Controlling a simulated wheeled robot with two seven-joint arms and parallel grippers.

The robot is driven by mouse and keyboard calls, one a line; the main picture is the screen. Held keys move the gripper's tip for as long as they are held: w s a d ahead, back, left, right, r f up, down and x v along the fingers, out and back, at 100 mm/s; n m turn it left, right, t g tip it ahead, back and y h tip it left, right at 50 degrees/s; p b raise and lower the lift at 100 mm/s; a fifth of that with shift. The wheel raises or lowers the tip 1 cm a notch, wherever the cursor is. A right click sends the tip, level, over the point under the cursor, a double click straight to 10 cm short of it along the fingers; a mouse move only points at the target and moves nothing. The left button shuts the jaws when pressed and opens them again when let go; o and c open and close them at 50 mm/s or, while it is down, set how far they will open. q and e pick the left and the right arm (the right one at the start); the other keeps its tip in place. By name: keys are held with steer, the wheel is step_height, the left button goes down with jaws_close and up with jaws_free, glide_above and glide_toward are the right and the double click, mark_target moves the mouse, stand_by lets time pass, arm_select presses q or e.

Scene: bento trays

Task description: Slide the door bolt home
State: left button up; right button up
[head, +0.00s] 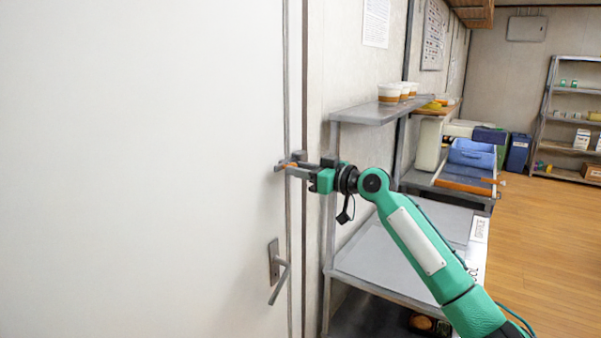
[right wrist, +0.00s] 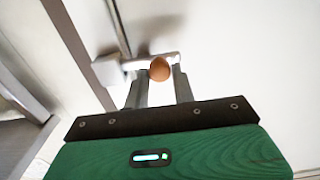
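The white door (head: 140,170) fills the left of the head view and its edge lies close to the frame. A metal bolt (right wrist: 170,58) with a round copper-brown knob (right wrist: 159,69) is mounted near the door's edge. A grey keeper block (right wrist: 107,71) sits on the frame side; I cannot tell whether the bolt's end is inside it. My right gripper (head: 291,166) reaches the bolt from the right. In the right wrist view its two fingers (right wrist: 161,76) stand apart, one on each side of the knob, with a thin gap visible. My left gripper is not in view.
A lever handle (head: 277,270) is on the door below the bolt. A metal shelf (head: 375,110) with cups (head: 390,93) and a lower table (head: 400,260) stand right of the frame. Wooden floor is free at the right.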

steer(key=o, duration=0.4)
steer(key=shift+c, duration=0.2)
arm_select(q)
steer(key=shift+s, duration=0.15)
arm_select(e)
steer(key=shift+d, duration=0.1)
arm_select(q)
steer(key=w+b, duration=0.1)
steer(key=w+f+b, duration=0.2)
steer(key=b, duration=0.1)
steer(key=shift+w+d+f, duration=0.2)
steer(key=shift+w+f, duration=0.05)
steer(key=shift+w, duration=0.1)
arm_select(e)
steer(key=v, duration=1.3)
steer(key=shift+s+d, duration=0.2)
steer(key=shift+d, duration=0.1)
